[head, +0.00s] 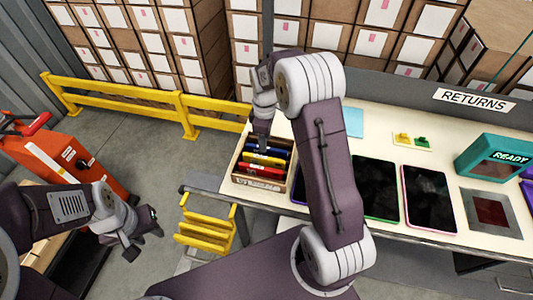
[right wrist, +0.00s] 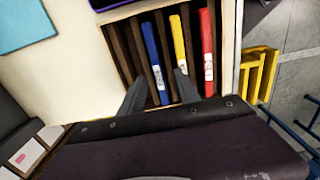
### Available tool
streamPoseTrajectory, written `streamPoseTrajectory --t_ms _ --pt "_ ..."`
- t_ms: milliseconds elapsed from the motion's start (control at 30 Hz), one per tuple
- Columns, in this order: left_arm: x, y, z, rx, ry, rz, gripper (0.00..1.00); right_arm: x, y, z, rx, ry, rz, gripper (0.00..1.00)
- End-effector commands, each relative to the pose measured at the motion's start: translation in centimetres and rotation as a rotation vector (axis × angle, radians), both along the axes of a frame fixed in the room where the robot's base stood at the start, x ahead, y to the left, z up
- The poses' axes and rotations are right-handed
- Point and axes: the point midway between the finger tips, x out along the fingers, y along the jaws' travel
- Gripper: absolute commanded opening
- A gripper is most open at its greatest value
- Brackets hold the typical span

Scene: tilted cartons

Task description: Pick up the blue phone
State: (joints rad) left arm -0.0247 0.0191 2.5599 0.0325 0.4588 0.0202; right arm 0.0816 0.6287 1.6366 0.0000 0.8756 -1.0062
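The blue phone (right wrist: 154,56) stands on edge in a slotted wooden crate (head: 286,198), leftmost of three phones in the right wrist view; in the head view it shows partly at the back of the row (head: 279,152). A yellow phone (right wrist: 179,44) and a red phone (right wrist: 207,50) stand beside it. My right gripper (right wrist: 159,80) is open and empty, its fingers apart on either side of the blue phone's near end. In the head view it hangs over the crate (head: 263,143). My left gripper (head: 144,242) appears open and empty, away from the table.
The crate sits at the left end of a pale table. Dark tablets (head: 430,198), a teal READY box (head: 495,156) and a light blue sheet (head: 352,122) lie to the right. A yellow step (head: 207,232) and yellow rail (head: 130,100) stand on the floor.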

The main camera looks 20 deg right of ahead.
Motion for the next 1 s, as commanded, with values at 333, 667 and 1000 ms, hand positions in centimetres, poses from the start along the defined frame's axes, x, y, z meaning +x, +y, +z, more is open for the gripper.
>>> streamPoseTrajectory --t_ms 333,667,1000 --pt "0.0 0.0 0.0 0.000 0.000 0.000 0.36 -0.1 -0.6 -3.8 0.000 0.000 0.000 0.39" --pt "0.0 0.0 0.0 0.000 0.000 0.000 0.36 -0.1 -0.6 -3.8 0.000 0.000 0.000 0.00" --pt "0.0 0.0 0.1 0.000 0.000 0.000 0.36 0.0 -0.6 -2.5 0.000 -0.003 0.000 0.00"
